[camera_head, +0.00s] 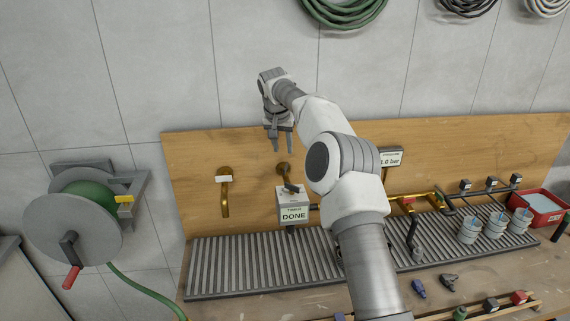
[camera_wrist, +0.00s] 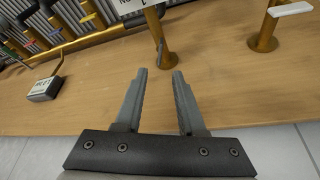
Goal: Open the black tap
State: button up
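A brass tap (camera_head: 284,170) with a dark lever (camera_head: 291,187) is mounted on the wooden backboard, above a white timer box (camera_head: 293,212) reading "TIMER DONE". In the wrist view, the same brass tap (camera_wrist: 153,25) and its dark lever (camera_wrist: 161,51) are just beyond my fingertips. My gripper (camera_head: 282,150) hangs fingers-down just above this tap. In the wrist view, my gripper (camera_wrist: 160,73) has its two fingers apart, with nothing between them. I see no contact with the lever.
A brass tap with a white handle (camera_head: 223,179) is left of the dark-levered one. A grey slatted tray (camera_head: 240,267) runs below. A hose reel (camera_head: 75,220) is at left. My arm hides part of the board. Pipes, cups (camera_head: 470,230) and a red tub (camera_head: 538,208) are right.

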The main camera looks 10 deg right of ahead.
aim_at(286, 166)
jog(key=p+x, duration=0.1)
jog(key=x, duration=0.8)
jog(key=shift+a, duration=0.1)
jog(key=shift+r, duration=0.1)
grip_shut()
